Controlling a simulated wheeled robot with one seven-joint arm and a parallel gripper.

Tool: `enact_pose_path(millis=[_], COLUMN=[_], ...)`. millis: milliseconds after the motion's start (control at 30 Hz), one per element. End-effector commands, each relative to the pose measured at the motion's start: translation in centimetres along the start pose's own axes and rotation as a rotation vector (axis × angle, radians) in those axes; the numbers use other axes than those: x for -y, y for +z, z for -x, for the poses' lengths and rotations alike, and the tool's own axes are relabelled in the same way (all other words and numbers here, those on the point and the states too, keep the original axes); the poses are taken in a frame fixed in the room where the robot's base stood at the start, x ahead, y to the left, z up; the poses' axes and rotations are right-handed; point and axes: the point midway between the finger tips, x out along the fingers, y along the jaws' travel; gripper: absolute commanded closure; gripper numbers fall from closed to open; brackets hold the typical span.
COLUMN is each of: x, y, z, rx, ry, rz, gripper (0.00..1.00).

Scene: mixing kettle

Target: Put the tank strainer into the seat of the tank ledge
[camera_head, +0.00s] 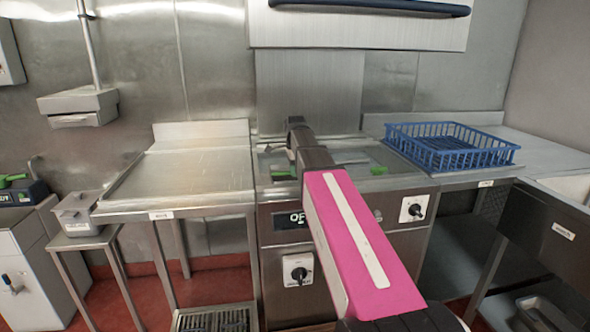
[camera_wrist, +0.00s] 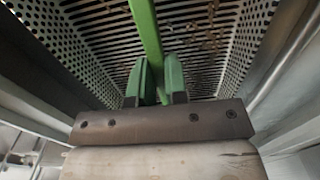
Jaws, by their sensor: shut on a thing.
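The tank strainer (camera_wrist: 105,45) fills the upper part of the wrist view. It has perforated metal side walls, a slotted bottom with brown bits on it, and a green bar across it. My gripper (camera_wrist: 158,78), with green fingers, is shut on the green bar. In the head view my pink arm reaches over the tank (camera_head: 352,157) and hides the gripper and most of the strainer. Green parts (camera_head: 378,171) show at both sides of the arm, at the tank opening. The ledge seat is not clearly visible, and I cannot tell whether the strainer touches it.
A blue dish rack (camera_head: 450,148) stands on the counter to the right of the tank. A bare metal drain table (camera_head: 185,175) adjoins on the left. A wide hood (camera_head: 360,25) hangs above at the back. Control knobs (camera_head: 413,208) are on the tank's front panel.

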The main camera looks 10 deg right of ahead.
Motion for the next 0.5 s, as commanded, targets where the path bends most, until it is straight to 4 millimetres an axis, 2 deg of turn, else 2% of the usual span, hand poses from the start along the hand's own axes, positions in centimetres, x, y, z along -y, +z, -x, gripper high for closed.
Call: enact_pose_path(millis=[500], x=[-0.01], y=[0.0], z=[-0.97], rx=[0.0], ry=[0.0], rz=[0.0], gripper=[1.0])
